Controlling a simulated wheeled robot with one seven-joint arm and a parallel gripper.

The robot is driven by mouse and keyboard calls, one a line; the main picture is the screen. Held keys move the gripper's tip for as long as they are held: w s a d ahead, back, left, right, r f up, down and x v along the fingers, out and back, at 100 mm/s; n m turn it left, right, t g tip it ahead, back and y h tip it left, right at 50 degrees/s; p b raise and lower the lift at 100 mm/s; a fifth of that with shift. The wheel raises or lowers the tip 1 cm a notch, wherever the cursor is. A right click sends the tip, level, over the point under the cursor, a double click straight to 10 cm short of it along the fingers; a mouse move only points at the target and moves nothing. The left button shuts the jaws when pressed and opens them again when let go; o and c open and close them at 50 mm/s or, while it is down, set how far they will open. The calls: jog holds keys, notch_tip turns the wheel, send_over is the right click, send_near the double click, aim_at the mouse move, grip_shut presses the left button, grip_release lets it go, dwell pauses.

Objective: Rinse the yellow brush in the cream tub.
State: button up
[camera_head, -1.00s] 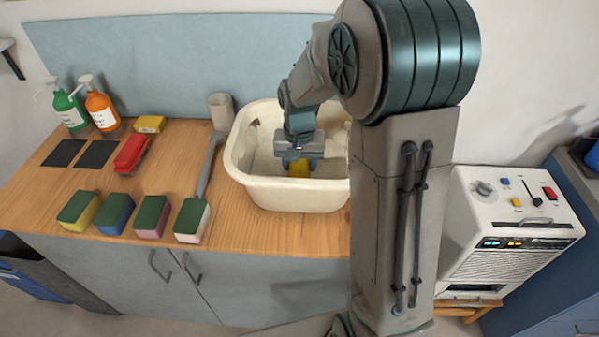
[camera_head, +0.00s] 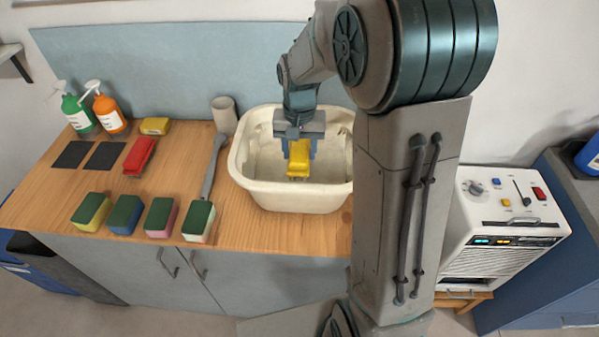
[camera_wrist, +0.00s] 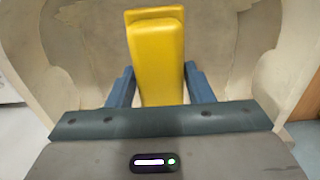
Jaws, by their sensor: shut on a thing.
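The yellow brush (camera_head: 299,160) is held between the fingers of my gripper (camera_head: 299,150), which is shut on it. The brush hangs upright, bristle end down, over the inside of the cream tub (camera_head: 295,196). I cannot tell whether its lower end touches the tub's floor. In the wrist view the yellow brush (camera_wrist: 157,55) stands between my gripper's two blue fingers (camera_wrist: 160,88), with the cream tub's wall (camera_wrist: 265,50) around it. Part of the tub's right side is hidden behind my arm.
A red brush (camera_head: 139,156) and a yellow block (camera_head: 155,126) lie on the wooden counter (camera_head: 60,205). Several sponges (camera_head: 125,214) line its front. Spray bottles (camera_head: 108,110) are at the back left.

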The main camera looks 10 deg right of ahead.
jog(key=shift+r+p, duration=2.85)
jog(key=shift+r, duration=1.4)
jog(key=shift+r+p, duration=0.65)
jog(key=shift+r, duration=1.35)
notch_tip(320, 180, up, 6)
send_over(299, 146)
jog(key=shift+s, duration=0.1)
